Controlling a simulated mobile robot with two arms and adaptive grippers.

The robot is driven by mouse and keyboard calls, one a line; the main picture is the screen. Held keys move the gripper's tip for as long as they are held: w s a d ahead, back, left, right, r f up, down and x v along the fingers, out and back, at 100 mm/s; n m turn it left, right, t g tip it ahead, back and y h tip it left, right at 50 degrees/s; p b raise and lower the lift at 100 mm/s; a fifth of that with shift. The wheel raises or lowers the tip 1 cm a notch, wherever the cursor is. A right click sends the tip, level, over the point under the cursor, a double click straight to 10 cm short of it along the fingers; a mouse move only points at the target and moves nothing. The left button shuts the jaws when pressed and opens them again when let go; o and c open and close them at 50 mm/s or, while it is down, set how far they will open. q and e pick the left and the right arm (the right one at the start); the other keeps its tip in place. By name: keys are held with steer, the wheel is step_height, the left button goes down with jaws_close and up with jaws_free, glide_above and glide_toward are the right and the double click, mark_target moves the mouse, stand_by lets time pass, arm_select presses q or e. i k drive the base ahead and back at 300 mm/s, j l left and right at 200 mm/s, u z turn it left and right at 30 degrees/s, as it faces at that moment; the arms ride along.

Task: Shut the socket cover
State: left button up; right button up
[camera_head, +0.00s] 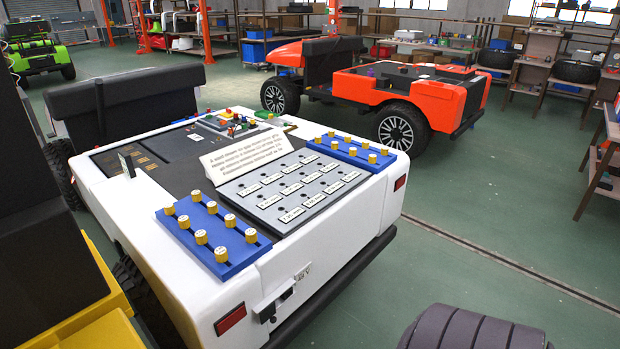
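A white cart (200,289) stands in front of me with its rear corner facing me. Low on its rear face is a small socket fitting (274,304), with a light plate between dark parts. It looks as if it sticks out from the body, but it is too small to tell exactly how the cover stands. A small light metal piece (302,272) sits just above and to its right. Neither of my grippers shows in the head view, and nothing is seen touching the socket.
Blue panels with yellow knobs (212,236) and a grey labelled panel (292,186) top the cart. A dark tyre (470,330) is at the bottom right. A yellow container (105,332) is at the lower left. An orange cart (400,85) stands behind.

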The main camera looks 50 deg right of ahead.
mark_target(266, 314)
steer(key=z, duration=1.3)
